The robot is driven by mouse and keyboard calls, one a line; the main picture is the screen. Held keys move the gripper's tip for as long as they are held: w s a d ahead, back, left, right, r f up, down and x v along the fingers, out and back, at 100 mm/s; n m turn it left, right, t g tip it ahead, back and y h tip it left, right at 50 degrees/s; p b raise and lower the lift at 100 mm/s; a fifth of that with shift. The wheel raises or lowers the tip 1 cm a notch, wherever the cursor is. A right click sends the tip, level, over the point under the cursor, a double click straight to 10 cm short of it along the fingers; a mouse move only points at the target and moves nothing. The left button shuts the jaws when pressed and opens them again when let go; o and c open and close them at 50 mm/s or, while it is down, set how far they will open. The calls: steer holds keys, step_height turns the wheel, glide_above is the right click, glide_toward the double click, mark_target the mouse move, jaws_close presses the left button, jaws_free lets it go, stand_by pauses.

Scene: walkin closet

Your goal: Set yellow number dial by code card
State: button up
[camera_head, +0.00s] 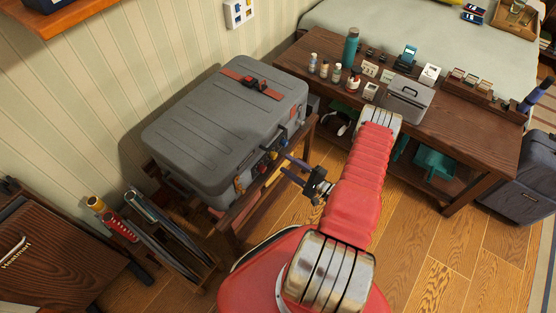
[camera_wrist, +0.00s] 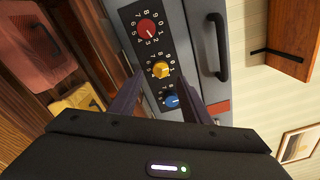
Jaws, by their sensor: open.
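The yellow number dial (camera_wrist: 160,69) sits on the grey case's front, in a column between a red dial (camera_wrist: 147,29) and a blue dial (camera_wrist: 171,101) in the wrist view. Digits ring each dial; the exact yellow setting is too small to read surely. My gripper (camera_wrist: 160,80) is open, with one dark finger on either side of the yellow dial. I cannot tell whether they touch it. In the head view my gripper (camera_head: 287,166) points at the front of the grey case (camera_head: 222,125). Small white cards (camera_head: 370,69) stand on the table; their writing is unreadable.
The case rests on a wooden stand beside the wall. A dark wooden table (camera_head: 470,122) at right holds bottles, a grey box (camera_head: 407,98) and small stands. A black case handle (camera_wrist: 219,48) shows close to the dials. Wooden floor (camera_head: 445,240) is clear at lower right.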

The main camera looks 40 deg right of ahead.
mark_target(275, 158)
steer(key=shift+x, duration=2.75)
steer(key=shift+c, duration=0.6)
steer(key=c, duration=0.9)
steer(key=shift+a, duration=0.35)
steer(key=shift+d+f, duration=0.15)
steer(key=shift+d, duration=0.1)
